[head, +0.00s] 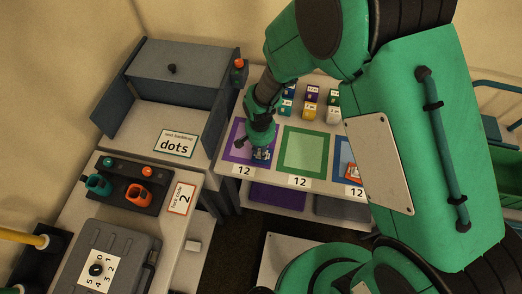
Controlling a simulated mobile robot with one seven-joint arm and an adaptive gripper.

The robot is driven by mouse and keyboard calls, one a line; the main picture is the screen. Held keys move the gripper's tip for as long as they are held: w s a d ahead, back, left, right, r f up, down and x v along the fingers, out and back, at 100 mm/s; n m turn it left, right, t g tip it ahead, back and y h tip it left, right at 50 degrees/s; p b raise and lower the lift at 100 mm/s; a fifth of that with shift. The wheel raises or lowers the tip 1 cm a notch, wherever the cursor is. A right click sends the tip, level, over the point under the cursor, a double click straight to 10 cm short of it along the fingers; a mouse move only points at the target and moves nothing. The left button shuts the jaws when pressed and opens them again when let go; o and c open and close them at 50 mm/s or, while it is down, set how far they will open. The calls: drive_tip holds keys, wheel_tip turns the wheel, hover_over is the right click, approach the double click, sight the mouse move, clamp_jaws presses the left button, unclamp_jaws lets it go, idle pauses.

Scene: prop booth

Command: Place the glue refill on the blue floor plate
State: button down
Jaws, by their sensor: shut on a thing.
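My gripper (258,148) is low over the purple-framed plate (234,135) at the left of the table. It is shut on a small blue thing with a pale label (262,155), mostly hidden by the fingers. I cannot tell if this is the glue refill, or whether it touches the plate. The blue floor plate (341,153) is at the right of the row, partly hidden behind my arm. A small orange-red thing (353,172) lies on it.
A green-framed plate (305,151) lies empty between the other two. Several small labelled containers (309,108) stand behind it. A grey open-fronted box (175,95) and a panel with teal and orange cups (120,183) are at left.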

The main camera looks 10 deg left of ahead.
drive_tip(key=shift+f, duration=0.15)
drive_tip(key=c, duration=1.6)
unclamp_jaws()
drive_tip(key=shift+o, duration=0.2)
drive_tip(key=shift+r, duration=0.2)
wheel_tip(320, 180, up, 12)
drive_tip(key=p, duration=0.2)
drive_tip(key=shift+a, duration=0.1)
